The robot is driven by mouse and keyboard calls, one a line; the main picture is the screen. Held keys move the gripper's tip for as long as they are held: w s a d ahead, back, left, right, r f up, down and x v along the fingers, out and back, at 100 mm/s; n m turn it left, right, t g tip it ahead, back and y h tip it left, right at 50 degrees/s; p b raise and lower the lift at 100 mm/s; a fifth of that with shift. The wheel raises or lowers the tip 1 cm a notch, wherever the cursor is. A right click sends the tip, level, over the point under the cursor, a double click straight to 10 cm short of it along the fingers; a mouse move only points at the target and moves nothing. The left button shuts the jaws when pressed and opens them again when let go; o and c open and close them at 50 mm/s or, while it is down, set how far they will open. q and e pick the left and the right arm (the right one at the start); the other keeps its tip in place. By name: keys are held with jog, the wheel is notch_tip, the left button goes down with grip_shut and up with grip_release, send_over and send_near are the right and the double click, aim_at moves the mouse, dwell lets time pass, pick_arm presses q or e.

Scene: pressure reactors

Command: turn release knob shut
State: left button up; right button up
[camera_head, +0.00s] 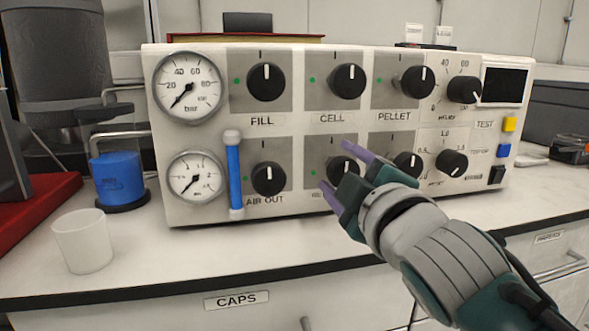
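My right gripper has two purple fingers spread apart, one above and right of this knob, one below and left. I cannot tell whether they touch it. My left gripper is not in view.
Close by are the AIR OUT knob (268,179), the CELL knob (347,81) and a lower right knob (408,164). A blue vertical tube (235,175) stands out left of AIR OUT. A white cup (83,241) stands at the left; the bench front is otherwise clear.

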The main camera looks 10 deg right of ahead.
jog(key=shift+o, duration=1)
jog(key=shift+s, duration=0.1)
jog(key=shift+s, duration=0.35)
jog(key=s+p, duration=0.1)
jog(key=s, duration=0.8)
jog(key=shift+d+p, duration=0.15)
jog(key=shift+p, duration=0.25)
